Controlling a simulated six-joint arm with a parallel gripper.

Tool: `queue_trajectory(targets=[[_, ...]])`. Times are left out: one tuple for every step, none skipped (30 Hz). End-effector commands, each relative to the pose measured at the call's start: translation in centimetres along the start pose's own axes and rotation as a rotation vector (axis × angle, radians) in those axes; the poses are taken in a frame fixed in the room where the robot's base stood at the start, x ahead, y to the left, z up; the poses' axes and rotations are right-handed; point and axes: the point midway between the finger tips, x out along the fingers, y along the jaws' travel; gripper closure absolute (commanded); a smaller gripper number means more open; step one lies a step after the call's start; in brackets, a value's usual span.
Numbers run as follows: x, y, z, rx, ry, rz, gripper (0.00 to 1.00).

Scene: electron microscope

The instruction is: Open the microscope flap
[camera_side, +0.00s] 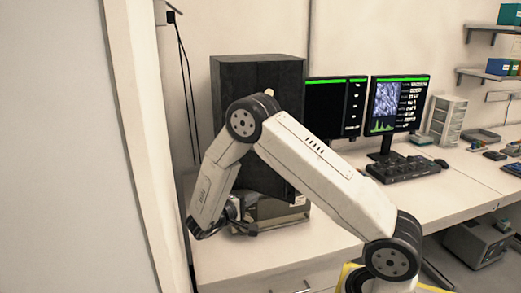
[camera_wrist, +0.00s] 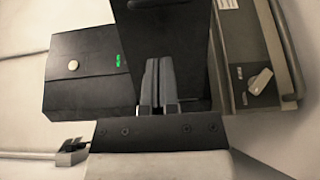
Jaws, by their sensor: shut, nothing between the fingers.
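The microscope is a tall dark cabinet (camera_side: 258,75) at the back left of the bench in the side view, with its lower front partly hidden behind my arm. A lower grey-and-brown unit (camera_side: 278,208) sits at its base. In the wrist view a dark panel (camera_wrist: 190,40) stands straight ahead, and a dark box (camera_wrist: 85,85) with a round pale button and green marks is at left. I cannot tell which part is the flap. My gripper (camera_wrist: 158,65) is shut and empty, its fingers in front of the dark panel; contact is unclear. It is small in the side view, low at left.
A grey unit with a bar handle (camera_wrist: 280,50) is at right in the wrist view. Two monitors (camera_side: 397,104), a keyboard (camera_side: 402,169) and a drawer tower (camera_side: 446,121) stand right of the microscope. The white bench top (camera_side: 250,258) is clear in front.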

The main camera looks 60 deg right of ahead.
Motion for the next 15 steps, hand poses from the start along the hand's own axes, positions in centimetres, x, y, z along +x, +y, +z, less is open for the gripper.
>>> queue_trajectory(targets=[[0.0, 0.8, 0.0, 0.003, -0.001, -0.001, 1.00], [0.1, 1.2, 0.0, 0.002, -0.001, -0.001, 1.00], [0.1, 1.8, 0.0, 0.003, -0.001, -0.001, 1.00], [0.1, 2.1, 0.0, 0.003, -0.001, -0.001, 1.00], [0.1, 2.5, 0.0, 0.003, -0.001, -0.001, 1.00], [0.1, 3.1, 0.0, 0.002, 0.000, -0.001, 1.00], [0.1, 3.4, 0.0, 0.002, 0.000, -0.001, 1.00], [0.1, 3.8, 0.0, 0.003, 0.000, -0.001, 1.00], [0.1, 4.3, 0.0, 0.002, 0.000, -0.001, 1.00], [0.1, 4.6, 0.0, 0.002, 0.000, -0.001, 1.00], [0.1, 5.0, 0.1, 0.002, 0.000, -0.001, 1.00], [0.1, 5.4, 0.0, 0.002, 0.000, -0.001, 1.00], [0.1, 5.6, 0.0, 0.002, 0.000, 0.000, 1.00], [0.1, 5.9, 0.1, 0.002, 0.000, 0.000, 1.00], [0.1, 6.2, 0.1, 0.001, 0.000, 0.000, 1.00]])
